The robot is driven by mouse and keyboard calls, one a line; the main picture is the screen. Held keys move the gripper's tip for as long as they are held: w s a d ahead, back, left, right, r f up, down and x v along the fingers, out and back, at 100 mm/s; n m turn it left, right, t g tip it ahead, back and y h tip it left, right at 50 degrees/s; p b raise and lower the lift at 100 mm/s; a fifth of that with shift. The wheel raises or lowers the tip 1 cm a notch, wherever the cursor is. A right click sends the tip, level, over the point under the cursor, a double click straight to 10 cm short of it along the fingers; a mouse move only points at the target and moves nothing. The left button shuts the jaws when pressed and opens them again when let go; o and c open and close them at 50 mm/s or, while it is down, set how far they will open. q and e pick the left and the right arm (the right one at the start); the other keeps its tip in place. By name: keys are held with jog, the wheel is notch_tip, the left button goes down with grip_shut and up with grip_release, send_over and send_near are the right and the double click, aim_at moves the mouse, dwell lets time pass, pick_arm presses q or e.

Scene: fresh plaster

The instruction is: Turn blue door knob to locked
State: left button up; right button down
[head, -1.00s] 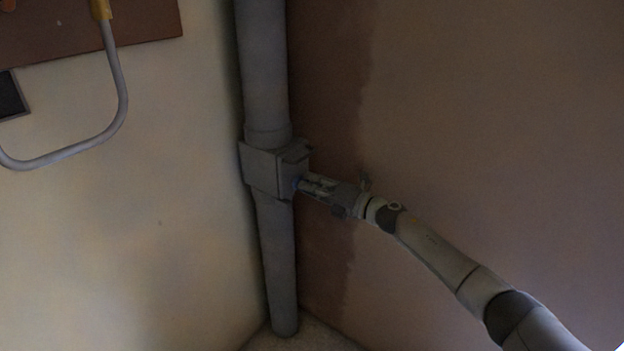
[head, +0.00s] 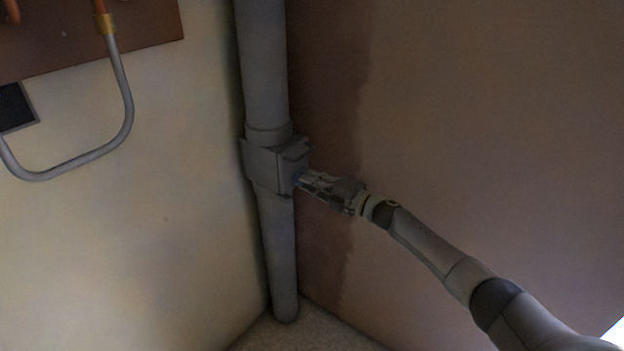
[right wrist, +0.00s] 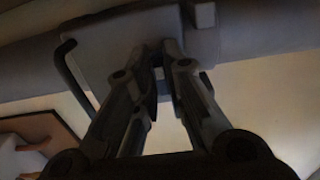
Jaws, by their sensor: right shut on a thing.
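A grey box (head: 262,166) sits on the grey vertical pipe in the corner. My right gripper (head: 303,181) reaches in from the right and is shut on the knob. In the right wrist view, the fingers (right wrist: 165,55) meet against the face of the box (right wrist: 125,45), and the knob between them is too dark to make out. I cannot read the knob's angle. My left gripper is not in view.
The grey pipe (head: 264,70) runs down to the floor (head: 300,335) in the corner. A brown panel (head: 70,35) with a bent grey tube (head: 122,105) hangs on the left wall. The right wall is bare around my right arm.

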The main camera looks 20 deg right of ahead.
dwell(0.3)
jog(key=c, duration=1.5)
grip_release()
jog(key=v, duration=1.2)
jog(key=shift+f, duration=0.1)
jog(key=shift+f, duration=0.1)
